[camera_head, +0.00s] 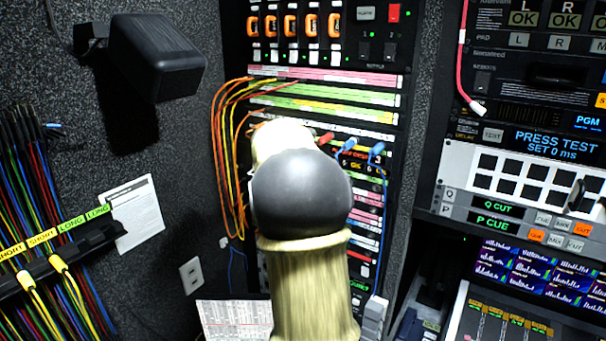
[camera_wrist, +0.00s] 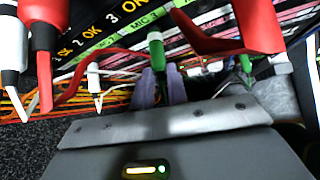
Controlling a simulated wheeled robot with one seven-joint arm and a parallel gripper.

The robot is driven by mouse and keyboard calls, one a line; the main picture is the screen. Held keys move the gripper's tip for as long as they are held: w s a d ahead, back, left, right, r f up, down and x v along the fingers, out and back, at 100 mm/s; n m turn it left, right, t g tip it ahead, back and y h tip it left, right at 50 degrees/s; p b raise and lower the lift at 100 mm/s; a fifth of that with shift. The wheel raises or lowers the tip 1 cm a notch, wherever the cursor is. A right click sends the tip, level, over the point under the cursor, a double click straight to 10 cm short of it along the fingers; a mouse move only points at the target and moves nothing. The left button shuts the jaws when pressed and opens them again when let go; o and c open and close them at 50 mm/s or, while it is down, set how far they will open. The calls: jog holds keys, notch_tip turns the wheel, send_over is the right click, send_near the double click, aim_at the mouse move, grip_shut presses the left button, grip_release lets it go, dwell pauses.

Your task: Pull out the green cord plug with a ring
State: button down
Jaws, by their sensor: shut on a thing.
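In the wrist view a green cord plug (camera_wrist: 156,52) with a pale ring near its upper end stands in the patch panel. My gripper (camera_wrist: 162,82) has its two purple-grey fingers at the lower part of this plug, one on each side, and is shut on it. A second green plug (camera_wrist: 245,64) shows farther right, away from the fingers. In the head view my own arm covers the gripper and the green plugs. I cannot tell how deep the held plug sits.
Red plugs (camera_wrist: 42,50) and a red cord piece (camera_wrist: 225,38) hang close around the fingers in the wrist view. A white plug (camera_wrist: 96,76) is to the left. Blue plugs (camera_head: 376,150) and orange cords (camera_head: 222,150) flank my arm in the head view.

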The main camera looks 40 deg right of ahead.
jog(key=shift+s+a+b, duration=0.25)
jog(key=shift+a+b, duration=0.15)
jog(key=shift+a, duration=0.4)
jog(key=shift+s+a+b, duration=0.2)
jog(key=shift+a+b, duration=0.2)
jog(key=shift+a, duration=0.4)
dwell(1.7)
jog(key=shift+s+a+b, duration=0.25)
jog(key=shift+a, duration=0.55)
jog(key=shift+s+a+b, duration=0.2)
jog(key=shift+a+b, duration=0.05)
jog(key=shift+a, duration=0.5)
jog(key=shift+a, duration=0.1)
jog(key=a, duration=0.2)
jog(key=shift+s+a+b, duration=0.3)
jog(key=shift+s+b, duration=0.05)
jog(key=shift+s, duration=0.05)
jog(key=shift+s, duration=0.15)
jog(key=shift+a, duration=0.1)
